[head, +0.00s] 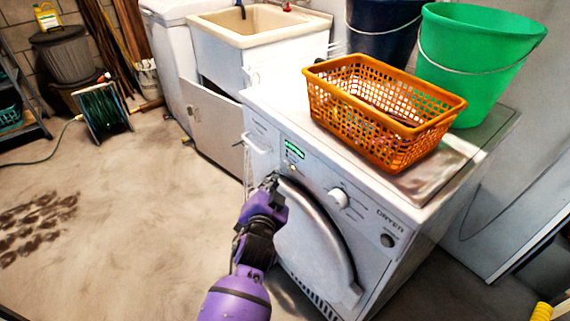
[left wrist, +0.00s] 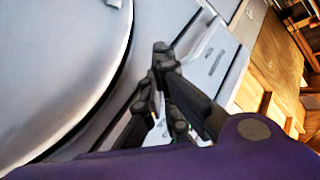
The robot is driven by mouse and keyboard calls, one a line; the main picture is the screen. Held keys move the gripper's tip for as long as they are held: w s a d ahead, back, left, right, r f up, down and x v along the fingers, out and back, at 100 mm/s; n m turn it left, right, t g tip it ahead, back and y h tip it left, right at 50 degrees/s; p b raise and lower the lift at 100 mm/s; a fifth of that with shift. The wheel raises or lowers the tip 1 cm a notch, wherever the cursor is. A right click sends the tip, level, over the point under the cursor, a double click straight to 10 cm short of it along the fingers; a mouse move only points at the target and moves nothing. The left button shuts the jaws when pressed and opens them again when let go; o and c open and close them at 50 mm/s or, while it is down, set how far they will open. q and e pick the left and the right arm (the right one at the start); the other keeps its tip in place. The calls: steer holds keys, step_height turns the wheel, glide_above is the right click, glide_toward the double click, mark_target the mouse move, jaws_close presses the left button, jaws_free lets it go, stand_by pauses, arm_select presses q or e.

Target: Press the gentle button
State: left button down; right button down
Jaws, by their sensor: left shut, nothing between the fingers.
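The white dryer (head: 375,215), marked "DRYER", stands right of centre in the head view. Its front panel has a green-lit display (head: 294,150), a white knob (head: 338,198) and a dark round button (head: 387,240). A small round spot that looks like a button (head: 291,168) sits just below the display. The smaller labels are unreadable, so I cannot tell which control is gentle. My left gripper (head: 271,181) is shut and empty in front of the panel, below and left of the display. In the left wrist view its fingertips (left wrist: 162,55) are together near the panel; contact cannot be told. My right gripper is not in view.
An orange basket (head: 330,105) and a green bucket (head: 480,45) stand on the dryer top. A dark blue bucket (head: 385,30) is behind them. A sink (head: 255,25) stands at the back. A hose reel (head: 100,110) is at the left. The floor (head: 130,210) left of my arm is open.

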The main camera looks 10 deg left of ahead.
arm_select(q)
steer(key=s+a+p, duration=0.3)
steer(key=s, duration=0.1)
steer(key=shift+s+a+p, duration=0.3)
steer(key=shift+s+a, duration=0.05)
steer(key=shift+a, duration=0.05)
stand_by(0.6)
stand_by(0.4)
stand_by(0.4)
stand_by(0.6)
